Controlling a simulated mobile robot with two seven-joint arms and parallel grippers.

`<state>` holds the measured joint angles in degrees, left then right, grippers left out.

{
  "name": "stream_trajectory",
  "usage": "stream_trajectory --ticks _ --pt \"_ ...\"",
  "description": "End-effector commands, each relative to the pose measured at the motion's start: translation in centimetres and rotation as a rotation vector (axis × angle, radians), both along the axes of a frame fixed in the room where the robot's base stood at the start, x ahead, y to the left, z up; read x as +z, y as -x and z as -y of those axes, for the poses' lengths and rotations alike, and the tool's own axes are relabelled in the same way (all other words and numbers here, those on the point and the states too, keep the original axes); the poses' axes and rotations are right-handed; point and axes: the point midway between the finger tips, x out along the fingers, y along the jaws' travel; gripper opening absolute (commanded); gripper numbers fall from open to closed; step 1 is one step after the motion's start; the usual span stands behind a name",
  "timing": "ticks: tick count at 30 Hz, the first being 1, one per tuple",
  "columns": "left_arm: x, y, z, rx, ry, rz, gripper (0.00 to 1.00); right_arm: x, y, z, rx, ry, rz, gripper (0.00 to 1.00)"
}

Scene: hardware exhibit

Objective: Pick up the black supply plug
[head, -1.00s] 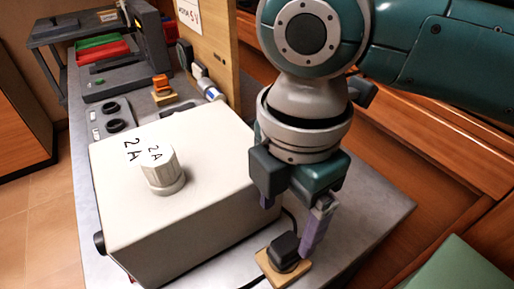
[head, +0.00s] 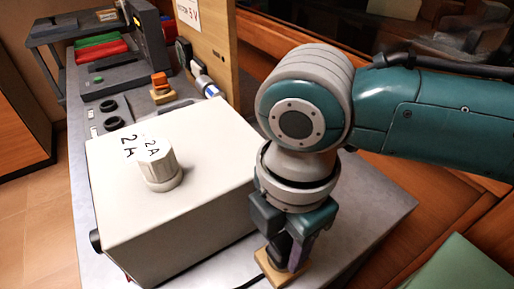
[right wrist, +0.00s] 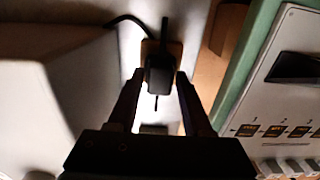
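The black supply plug (right wrist: 158,78) stands on a small wooden block (head: 268,271) at the near end of the grey table. My right gripper (head: 288,262) points down over it, with its fingers low around the plug. In the right wrist view the right gripper (right wrist: 159,74) is open, one finger on each side of the plug, with narrow gaps showing. In the head view the plug is mostly hidden by the fingers. My left gripper is not in view.
A large cream box with a "2A" knob (head: 158,165) stands left of the gripper. A wooden board (head: 215,50), an orange switch (head: 160,82) and black sockets (head: 113,123) are farther back. A dark cable (right wrist: 128,20) runs by the block. The grey table (head: 375,200) is bare at right.

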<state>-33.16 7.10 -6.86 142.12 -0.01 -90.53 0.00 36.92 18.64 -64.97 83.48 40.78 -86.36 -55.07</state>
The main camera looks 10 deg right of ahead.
Motion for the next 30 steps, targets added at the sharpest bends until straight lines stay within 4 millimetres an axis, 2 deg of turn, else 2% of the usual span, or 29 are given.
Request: stream_trajectory --ticks 1,12,13,23,26,30 --pt "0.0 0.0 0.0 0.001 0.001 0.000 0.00 0.0 0.0 0.0 0.000 0.000 0.000 0.43" --pt "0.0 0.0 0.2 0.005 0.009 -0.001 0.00 0.0 0.0 0.0 0.000 0.000 0.000 0.01" --pt "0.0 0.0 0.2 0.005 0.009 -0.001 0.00 0.0 0.0 0.0 0.000 0.000 0.000 0.00" --pt "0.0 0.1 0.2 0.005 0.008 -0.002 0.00 0.2 0.0 0.0 0.000 0.000 0.001 0.00" --pt "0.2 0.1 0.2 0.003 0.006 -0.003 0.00 0.8 -0.1 0.0 0.000 -0.001 0.002 0.00" --pt "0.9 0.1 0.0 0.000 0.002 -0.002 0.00 2.8 -0.1 0.0 0.000 -0.001 0.004 0.00"
